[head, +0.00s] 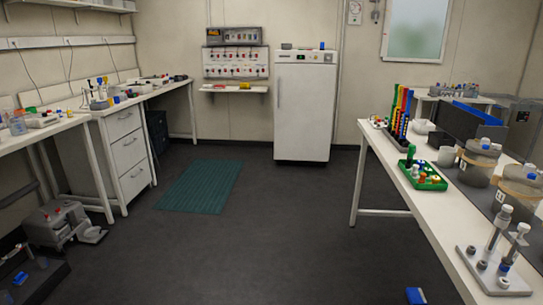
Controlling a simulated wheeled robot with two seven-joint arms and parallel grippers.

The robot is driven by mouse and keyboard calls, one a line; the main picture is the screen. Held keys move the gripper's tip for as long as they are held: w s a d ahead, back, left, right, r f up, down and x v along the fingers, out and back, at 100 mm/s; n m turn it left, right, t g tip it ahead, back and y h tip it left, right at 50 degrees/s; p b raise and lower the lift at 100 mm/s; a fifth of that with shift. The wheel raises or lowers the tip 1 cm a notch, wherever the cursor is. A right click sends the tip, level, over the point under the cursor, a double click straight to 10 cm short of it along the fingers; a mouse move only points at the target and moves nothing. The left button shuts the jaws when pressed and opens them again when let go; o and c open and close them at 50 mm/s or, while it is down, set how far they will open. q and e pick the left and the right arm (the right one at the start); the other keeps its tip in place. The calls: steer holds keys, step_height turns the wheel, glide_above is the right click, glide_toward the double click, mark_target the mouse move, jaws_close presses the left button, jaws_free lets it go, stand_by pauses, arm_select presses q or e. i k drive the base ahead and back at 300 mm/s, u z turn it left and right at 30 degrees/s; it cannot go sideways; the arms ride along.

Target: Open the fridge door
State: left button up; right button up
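The fridge (303,108) is a white upright unit against the back wall, a little right of the middle of the head view. Its door is shut. A thin vertical handle (279,93) runs along the left side of the door. A control strip with a small dark display sits above the door. Neither of my grippers shows in the head view. The fridge stands some distance away, across the open floor.
The dark floor between me and the fridge is clear, with a flat green mat (201,186) left of the middle. A white bench (424,203) with racks and vessels runs along the right. Benches with drawers (128,152) line the left. A blue object (415,296) shows at the bottom edge.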

mark_target(304, 93)
steer(key=z, duration=0.15)
steer(key=i, duration=4.75)
steer(key=u, duration=0.3)
steer(key=i, duration=2.05)
steer(key=u, duration=0.1)
